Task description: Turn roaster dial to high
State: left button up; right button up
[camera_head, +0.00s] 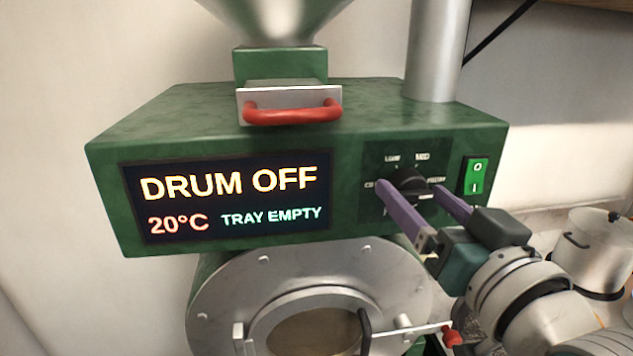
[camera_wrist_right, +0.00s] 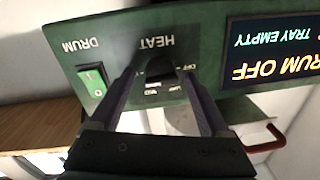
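The black roaster dial (camera_head: 408,182) sits on a dark panel at the right of the green roaster's front. Labels, including one that looks like MED, ring it; its pointer setting is too small to read. My right gripper (camera_head: 412,190) reaches in from the lower right, its two purple fingers spread, one on each side of the dial. In the right wrist view, which is upside down, the dial (camera_wrist_right: 158,72) lies under the word HEAT between the open fingers (camera_wrist_right: 163,85). I cannot tell whether either finger touches it. My left gripper is not in view.
A lit display (camera_head: 233,199) reads DRUM OFF, 20°C and TRAY EMPTY. A green drum switch (camera_head: 475,176) is close to the right of the dial. A red handle (camera_head: 292,112) sticks out above, and a round metal door (camera_head: 240,290) is below. A metal pot (camera_head: 598,245) stands at the right.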

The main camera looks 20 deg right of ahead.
jog(key=shift+s+a+f, duration=0.15)
jog(key=shift+s, duration=0.35)
jog(key=s+a+b, duration=0.1)
jog(key=s+b, duration=0.2)
jog(key=s, duration=0.5)
jog(key=shift+s+a, duration=0.2)
jog(key=shift+s, duration=0.2)
